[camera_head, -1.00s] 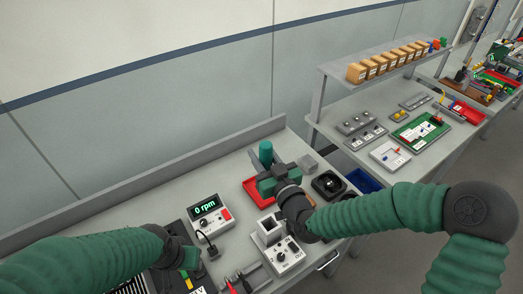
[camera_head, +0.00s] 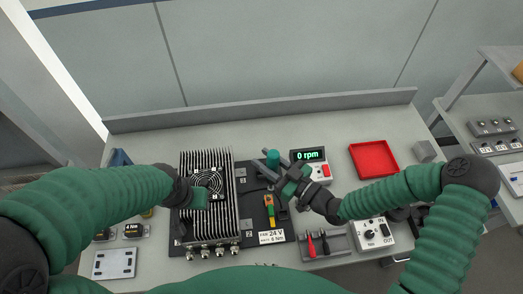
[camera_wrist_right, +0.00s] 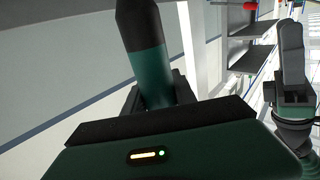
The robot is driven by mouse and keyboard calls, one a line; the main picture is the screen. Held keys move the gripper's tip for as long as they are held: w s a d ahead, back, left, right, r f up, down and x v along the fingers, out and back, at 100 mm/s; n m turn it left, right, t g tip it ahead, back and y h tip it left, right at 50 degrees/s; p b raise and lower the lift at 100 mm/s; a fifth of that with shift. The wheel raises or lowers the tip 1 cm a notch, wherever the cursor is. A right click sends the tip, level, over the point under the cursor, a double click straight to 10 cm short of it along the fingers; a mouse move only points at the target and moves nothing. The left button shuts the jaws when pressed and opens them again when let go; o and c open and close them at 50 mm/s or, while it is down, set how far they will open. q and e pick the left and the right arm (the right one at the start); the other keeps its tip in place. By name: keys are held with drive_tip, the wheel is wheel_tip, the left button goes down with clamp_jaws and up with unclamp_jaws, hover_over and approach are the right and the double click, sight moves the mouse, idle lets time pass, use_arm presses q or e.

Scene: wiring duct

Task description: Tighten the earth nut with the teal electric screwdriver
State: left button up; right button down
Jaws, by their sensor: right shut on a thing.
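My right gripper (camera_head: 275,172) is shut on the teal electric screwdriver (camera_head: 272,158). It holds it above the black plate, to the right of the finned unit. In the right wrist view the teal screwdriver (camera_wrist_right: 150,60), with a black end, stands between the jaws. A yellow-green earth wire (camera_head: 270,212) lies on the plate below the right gripper, above a label reading FAN 24 V (camera_head: 271,236). The earth nut is too small to make out. My left gripper (camera_head: 203,198) is over the finned unit with the fan (camera_head: 223,165); its fingers do not show clearly.
A red tray (camera_head: 374,159) is at the right. Red and black handled tools (camera_head: 318,243) lie in a grey holder at the front, beside a white control box (camera_head: 372,232).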

use_arm(q)
drive_tip(key=f+b, duration=0.4)
drive_tip(key=shift+a+f+b, duration=0.3)
drive_tip(key=shift+f+b, duration=0.1)
drive_tip(key=shift+d+f, duration=0.1)
drive_tip(key=shift+d, duration=0.5)
drive_tip(key=shift+a, duration=0.6)
use_arm(e)
drive_tip(key=f, duration=0.2)
drive_tip(key=a+f, duration=0.1)
drive_tip(key=f, duration=0.2)
use_arm(q)
drive_tip(key=shift+d, duration=0.1)
use_arm(e)
drive_tip(key=shift+d, duration=0.1)
